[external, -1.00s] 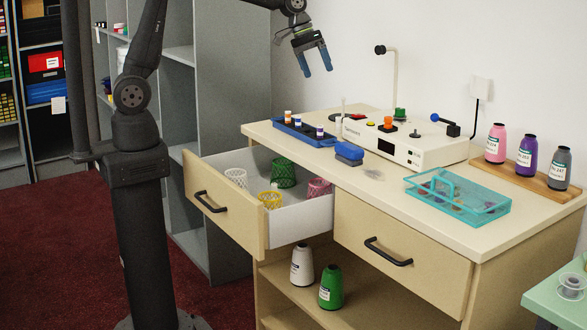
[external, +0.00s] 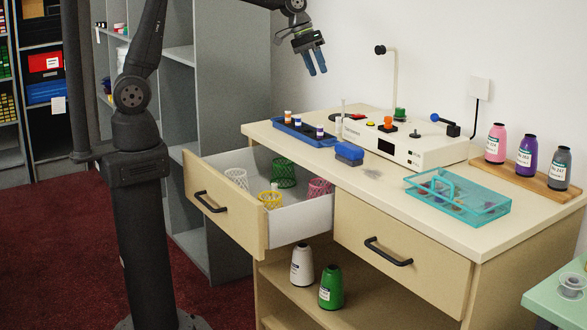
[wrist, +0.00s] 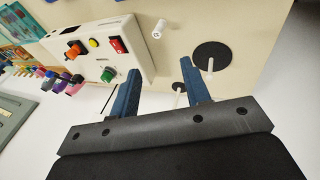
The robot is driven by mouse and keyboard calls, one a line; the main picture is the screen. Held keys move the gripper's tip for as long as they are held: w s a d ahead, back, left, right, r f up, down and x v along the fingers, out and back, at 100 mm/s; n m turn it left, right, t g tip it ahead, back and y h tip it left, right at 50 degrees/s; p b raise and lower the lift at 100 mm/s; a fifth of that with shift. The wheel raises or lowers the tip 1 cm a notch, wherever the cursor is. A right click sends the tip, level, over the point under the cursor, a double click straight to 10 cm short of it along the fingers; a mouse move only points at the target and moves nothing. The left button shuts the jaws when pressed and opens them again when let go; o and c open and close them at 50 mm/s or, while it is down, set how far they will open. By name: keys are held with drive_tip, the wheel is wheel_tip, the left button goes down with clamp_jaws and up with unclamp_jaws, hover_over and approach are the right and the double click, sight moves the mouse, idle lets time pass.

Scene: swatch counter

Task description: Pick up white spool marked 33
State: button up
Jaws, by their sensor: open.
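My gripper (external: 316,66) is open and empty, high above the back left of the counter. Its two blue fingers also show in the wrist view (wrist: 161,66). A small white spool (wrist: 158,28) with a dark mark on its side stands on the counter by the machine, ahead of the fingers. It also shows at the machine's left end in the external view (external: 339,126). Another small white spool (external: 274,187) shows at the yellow basket in the open drawer. A larger white cone (external: 302,265) stands on the lower shelf. I cannot read 33 on any of them.
The white machine (external: 400,143) stands beside a blue tray (external: 293,132) of small spools. A black disc with a white post (wrist: 211,53) is near the fingers. A blue brush (external: 349,153) and teal box (external: 488,214) lie in front. The left drawer (external: 226,209) is open.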

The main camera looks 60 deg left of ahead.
drive_tip(key=n+g, duration=0.3)
drive_tip(key=n, duration=1.2)
hover_over(338, 133)
drive_tip(key=w+a, duration=0.1)
drive_tip(key=a, duration=0.1)
wheel_tip(338, 133, down, 12)
drive_tip(key=shift+a+r, duration=0.1)
drive_tip(key=shift+a, duration=0.05)
drive_tip(key=shift+h, duration=0.3)
drive_tip(key=x, duration=0.5)
drive_tip(key=shift+a+f, duration=0.2)
drive_tip(key=shift+f, duration=0.25)
clamp_jaws()
